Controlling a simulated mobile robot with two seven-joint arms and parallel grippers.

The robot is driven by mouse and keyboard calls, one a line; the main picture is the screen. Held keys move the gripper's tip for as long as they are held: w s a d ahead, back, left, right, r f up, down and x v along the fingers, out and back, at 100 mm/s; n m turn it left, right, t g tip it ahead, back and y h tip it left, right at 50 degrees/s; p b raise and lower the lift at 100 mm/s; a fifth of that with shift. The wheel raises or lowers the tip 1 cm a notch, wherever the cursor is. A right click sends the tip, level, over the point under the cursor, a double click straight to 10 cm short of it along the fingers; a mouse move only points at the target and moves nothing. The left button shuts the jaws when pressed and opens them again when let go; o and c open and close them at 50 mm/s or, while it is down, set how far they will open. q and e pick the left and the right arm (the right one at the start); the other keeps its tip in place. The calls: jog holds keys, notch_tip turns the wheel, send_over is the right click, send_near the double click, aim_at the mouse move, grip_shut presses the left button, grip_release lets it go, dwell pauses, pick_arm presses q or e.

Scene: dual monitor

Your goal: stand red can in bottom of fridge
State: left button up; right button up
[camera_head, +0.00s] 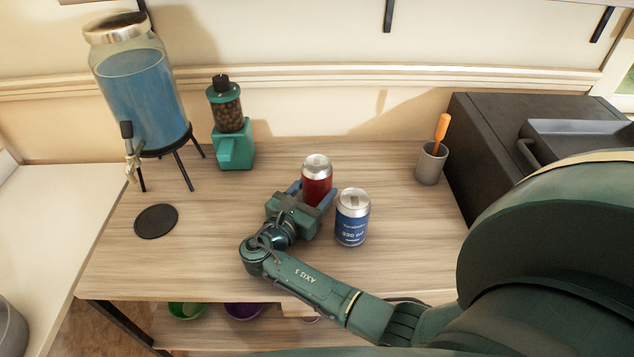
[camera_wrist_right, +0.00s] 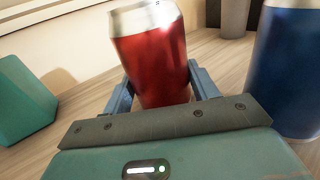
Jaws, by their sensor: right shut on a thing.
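The red can (camera_head: 317,184) with a silver top is on the wooden counter, upright in the head view. It also shows in the right wrist view (camera_wrist_right: 155,62), between the two blue-grey fingers. My right gripper (camera_head: 307,194) is shut on the red can, with a finger on each side of it. It also fills the lower part of the right wrist view (camera_wrist_right: 162,88). Whether the can's base touches the counter is hidden by the gripper. My left gripper is not in view, and no fridge is clearly seen.
A blue can (camera_head: 352,220) stands close to the right of my right gripper. A teal grinder (camera_head: 233,143), a blue drink dispenser (camera_head: 143,95) and a black coaster (camera_head: 156,221) are left. A grey cup (camera_head: 431,165) and a dark appliance (camera_head: 490,150) are right. Bowls (camera_head: 243,310) sit below.

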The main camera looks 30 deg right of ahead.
jog(key=c, duration=0.5)
jog(key=shift+r, duration=0.15)
jog(key=shift+c, duration=0.4)
